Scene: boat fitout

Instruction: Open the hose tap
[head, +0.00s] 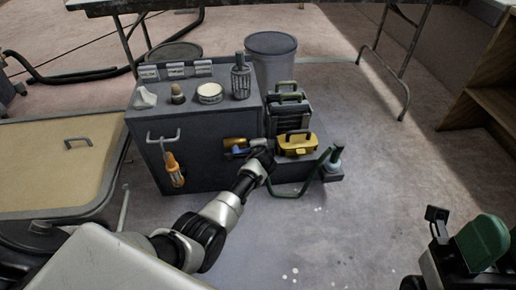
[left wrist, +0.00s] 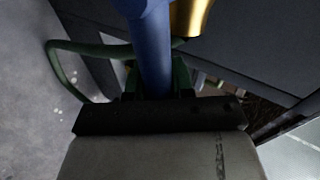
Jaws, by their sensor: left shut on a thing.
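The hose tap has a brass body (head: 234,142) on the right part of the grey cabinet's front. Its blue lever (head: 239,151) points toward my left gripper (head: 254,154). In the left wrist view the blue lever (left wrist: 154,50) runs down between the green fingers (left wrist: 155,80), which are shut on it. The brass body (left wrist: 190,15) shows just beyond the lever. The fingertips are partly hidden by the lever and the dark gripper body. Part of my right gripper (head: 470,245), dark and green, shows at the lower right, away from the tap; its jaw opening is unclear.
The grey cabinet (head: 150,125) carries several small items on top. An orange-handled tool (head: 174,168) hangs on its front. A yellow case (head: 297,144) and a green hose (head: 300,188) are right of the tap.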

